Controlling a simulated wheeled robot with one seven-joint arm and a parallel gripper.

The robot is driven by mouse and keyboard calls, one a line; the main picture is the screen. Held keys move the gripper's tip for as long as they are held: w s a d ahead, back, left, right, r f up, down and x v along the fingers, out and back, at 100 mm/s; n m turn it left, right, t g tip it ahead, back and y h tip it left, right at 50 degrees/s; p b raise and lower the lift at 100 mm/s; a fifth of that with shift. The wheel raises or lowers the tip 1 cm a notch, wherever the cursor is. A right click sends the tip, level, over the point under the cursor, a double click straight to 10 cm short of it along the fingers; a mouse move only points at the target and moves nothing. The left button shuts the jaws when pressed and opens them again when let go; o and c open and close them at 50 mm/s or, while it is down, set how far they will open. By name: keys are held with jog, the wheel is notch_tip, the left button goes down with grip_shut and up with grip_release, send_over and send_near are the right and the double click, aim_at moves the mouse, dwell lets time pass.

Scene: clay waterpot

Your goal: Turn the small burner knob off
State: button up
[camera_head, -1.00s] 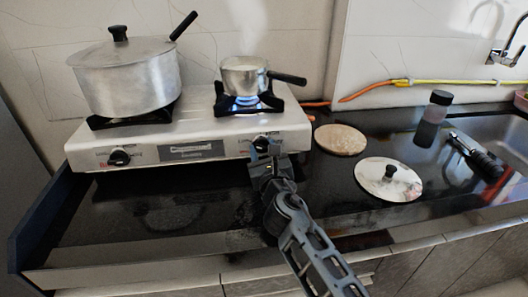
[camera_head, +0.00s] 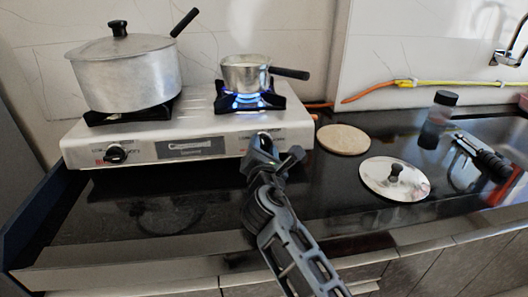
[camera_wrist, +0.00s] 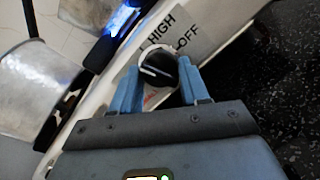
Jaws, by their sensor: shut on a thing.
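The white gas stove (camera_head: 205,125) stands against the wall. The small burner (camera_head: 250,100), at its right, shows a blue flame under the small pot (camera_head: 246,74). My gripper (camera_head: 262,140) is at the stove's front face below this burner, and the arm hides the knob in the head view. In the wrist view the dark small burner knob (camera_wrist: 158,66) sits between the two blue fingers of my gripper (camera_wrist: 158,82), which are shut on it. The labels HIGH and OFF (camera_wrist: 188,42) show beside the knob.
A big lidded pot (camera_head: 125,75) stands on the left burner, with its own knob (camera_head: 115,154) below. Right of the stove lie a round wooden board (camera_head: 343,139), a metal lid (camera_head: 394,180) and a dark bottle (camera_head: 437,120). The black counter in front is mostly clear.

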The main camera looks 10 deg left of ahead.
jog(key=m, duration=0.2)
jog(key=m+h, duration=0.1)
jog(key=m, duration=0.3)
jog(key=shift+r+g+b, duration=0.25)
jog(key=shift+g+b, duration=0.05)
jog(key=m+g+h, duration=0.1)
jog(key=m, duration=0.4)
jog(key=shift+w+r+m, duration=0.1)
jog(key=shift+m, duration=0.3)
jog(key=m+g, duration=0.1)
jog(key=m, duration=0.4)
jog(key=shift+r+p, duration=0.15)
jog(key=shift+p, duration=0.15)
jog(key=m+g+y, duration=0.1)
jog(key=m, duration=0.3)
jog(key=shift+d+m, duration=0.1)
jog(key=shift+m, duration=0.3)
jog(key=shift+p, duration=0.3)
jog(key=o, duration=1.1)
jog(key=shift+c, duration=0.2)
